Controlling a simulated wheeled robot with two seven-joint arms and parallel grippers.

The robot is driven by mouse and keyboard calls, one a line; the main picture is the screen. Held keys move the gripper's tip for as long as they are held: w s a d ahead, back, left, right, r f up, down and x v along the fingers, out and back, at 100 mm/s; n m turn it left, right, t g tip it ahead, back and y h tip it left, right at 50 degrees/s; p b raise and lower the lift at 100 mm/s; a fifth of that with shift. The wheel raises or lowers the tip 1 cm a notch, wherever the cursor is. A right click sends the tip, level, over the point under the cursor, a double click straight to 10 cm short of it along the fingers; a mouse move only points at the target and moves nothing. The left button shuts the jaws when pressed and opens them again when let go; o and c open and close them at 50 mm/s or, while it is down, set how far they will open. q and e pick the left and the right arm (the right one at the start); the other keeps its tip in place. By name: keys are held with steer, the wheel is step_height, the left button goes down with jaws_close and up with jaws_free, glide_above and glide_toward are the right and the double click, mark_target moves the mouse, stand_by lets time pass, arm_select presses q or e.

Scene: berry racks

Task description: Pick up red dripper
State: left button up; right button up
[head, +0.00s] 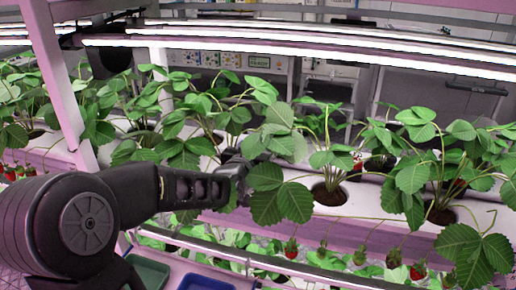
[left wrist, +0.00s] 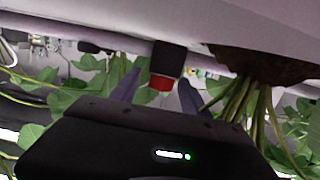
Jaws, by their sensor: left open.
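The red dripper (left wrist: 160,83) shows in the left wrist view as a red band on a dark body against the pale planter channel. My left gripper (left wrist: 158,94) is open there, one grey finger on each side of the dripper in the picture. Both fingers appear apart from it; I cannot tell its depth between them. In the head view my left gripper (head: 238,172) reaches in from the left among the strawberry leaves, its tips partly hidden. I cannot make out this dripper in the head view. My right gripper is not in view.
The white planter channel (head: 370,197) holds several strawberry plants in round holes. Leaves crowd my left gripper. Red berries (head: 291,249) hang along the channel's front. A light bar (head: 300,47) crosses above, and a pink post (head: 55,75) stands left.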

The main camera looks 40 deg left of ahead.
arm_select(q)
jaws_close()
stand_by(0.7)
